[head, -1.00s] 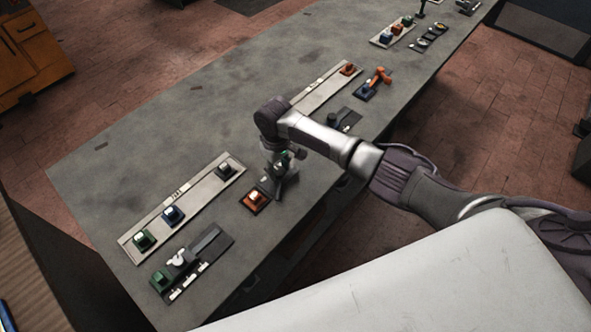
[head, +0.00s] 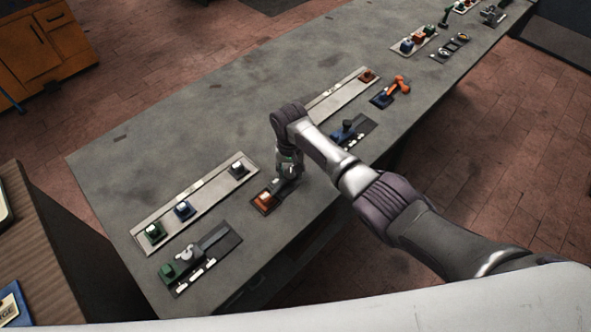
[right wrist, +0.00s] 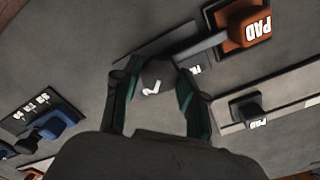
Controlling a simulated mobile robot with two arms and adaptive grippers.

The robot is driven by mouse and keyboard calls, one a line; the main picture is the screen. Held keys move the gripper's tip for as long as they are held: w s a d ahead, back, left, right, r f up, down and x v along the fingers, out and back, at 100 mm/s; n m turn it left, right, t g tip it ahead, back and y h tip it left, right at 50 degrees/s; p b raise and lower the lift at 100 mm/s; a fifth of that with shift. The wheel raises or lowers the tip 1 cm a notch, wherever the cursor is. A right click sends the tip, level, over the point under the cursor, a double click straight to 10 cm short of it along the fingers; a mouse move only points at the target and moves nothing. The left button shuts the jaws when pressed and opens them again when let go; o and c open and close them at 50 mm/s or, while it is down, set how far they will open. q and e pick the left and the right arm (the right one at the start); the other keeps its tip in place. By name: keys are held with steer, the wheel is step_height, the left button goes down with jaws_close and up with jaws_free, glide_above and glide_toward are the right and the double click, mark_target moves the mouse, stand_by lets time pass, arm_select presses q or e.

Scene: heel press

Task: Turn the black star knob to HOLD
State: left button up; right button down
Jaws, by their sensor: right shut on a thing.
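My right gripper (head: 286,181) points down at a small dark plate beside an orange pad block (head: 264,199) near the table's front edge. In the right wrist view its two green-lined fingers (right wrist: 158,98) are on either side of a dark knob (right wrist: 155,74) with a white mark on top, and are shut on it. The knob's star shape is not clear. A small label (right wrist: 195,69) on the plate is partly hidden by a finger, and I cannot read HOLD there. In the head view the gripper hides the knob. My left gripper is not in view.
A light strip (head: 152,216) with green, blue and black blocks lies behind. A green station with a pale knob (head: 188,255) is at front left. A blue station (head: 345,131) and an orange lever (head: 398,85) stand to the right. The table (head: 190,125) is bare at back left.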

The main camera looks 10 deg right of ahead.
mark_target(291, 173)
steer(key=shift+w+r, duration=0.1)
stand_by(0.4)
steer(key=c, duration=0.6)
jaws_free()
step_height(291, 173, up, 12)
steer(key=shift+f, duration=0.1)
stand_by(0.5)
